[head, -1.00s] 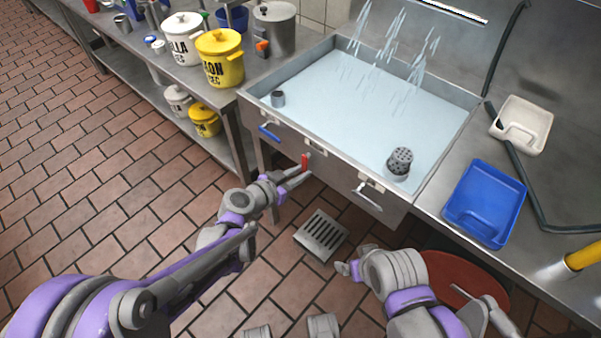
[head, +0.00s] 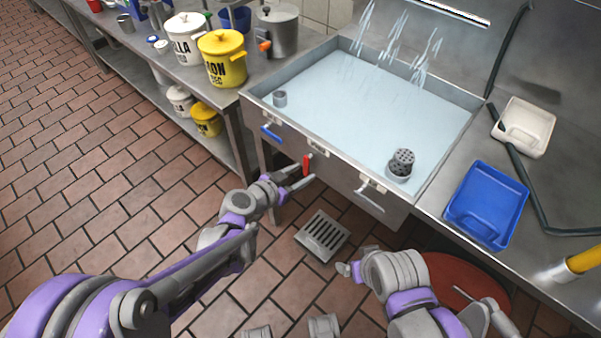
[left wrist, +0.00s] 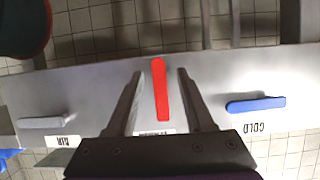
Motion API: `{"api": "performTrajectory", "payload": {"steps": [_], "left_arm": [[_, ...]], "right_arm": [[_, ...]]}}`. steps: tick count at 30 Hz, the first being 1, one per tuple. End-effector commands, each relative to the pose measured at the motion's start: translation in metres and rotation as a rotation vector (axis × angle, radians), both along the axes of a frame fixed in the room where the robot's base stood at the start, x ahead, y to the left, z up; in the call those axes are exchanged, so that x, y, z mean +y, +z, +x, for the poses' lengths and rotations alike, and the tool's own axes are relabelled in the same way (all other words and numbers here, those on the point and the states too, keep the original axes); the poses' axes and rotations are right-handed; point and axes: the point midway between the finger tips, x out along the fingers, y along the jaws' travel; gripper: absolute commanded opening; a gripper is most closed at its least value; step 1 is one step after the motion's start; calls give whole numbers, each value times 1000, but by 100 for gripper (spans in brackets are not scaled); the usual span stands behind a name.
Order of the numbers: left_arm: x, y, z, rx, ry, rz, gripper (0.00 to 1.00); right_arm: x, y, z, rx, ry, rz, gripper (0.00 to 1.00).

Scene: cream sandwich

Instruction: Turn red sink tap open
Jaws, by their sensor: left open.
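The red sink tap (head: 306,165) is a red lever on the front panel of the sink (head: 350,100), below the basin's front edge. In the left wrist view the red lever (left wrist: 160,90) stands lengthwise between the two fingers, with a gap on each side. My left gripper (head: 298,176) is open at the tap, and the left wrist view also shows its fingers (left wrist: 160,92) apart. A blue tap lever (head: 271,132) is to the left on the same panel, and a grey lever (head: 371,188) is to the right. My right gripper (head: 347,270) is low over the floor, its jaws unclear.
Water fills the basin, with streams falling at its back. A perforated cylinder (head: 401,163) stands in the basin's near right corner. A blue tray (head: 487,205) and a white tray (head: 523,127) lie on the right counter. A floor drain (head: 322,236) is below.

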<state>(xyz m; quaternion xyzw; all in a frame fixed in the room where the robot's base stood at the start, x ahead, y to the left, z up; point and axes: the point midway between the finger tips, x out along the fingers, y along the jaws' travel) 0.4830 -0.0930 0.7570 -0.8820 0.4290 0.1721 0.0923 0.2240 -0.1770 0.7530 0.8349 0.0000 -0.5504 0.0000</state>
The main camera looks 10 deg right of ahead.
Motion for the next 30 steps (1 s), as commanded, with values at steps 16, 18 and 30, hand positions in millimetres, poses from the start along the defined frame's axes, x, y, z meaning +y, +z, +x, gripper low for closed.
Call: {"api": "performTrajectory", "payload": {"steps": [16, 18, 30], "left_arm": [[68, 36, -52, -1, 4, 1, 52], [73, 39, -56, -1, 3, 1, 52], [77, 41, -61, 0, 1, 0, 52]], "right_arm": [[0, 19, -1, -6, 0, 0, 89], [0, 20, -1, -7, 0, 0, 89], [0, 20, -1, -7, 0, 0, 89]]}}
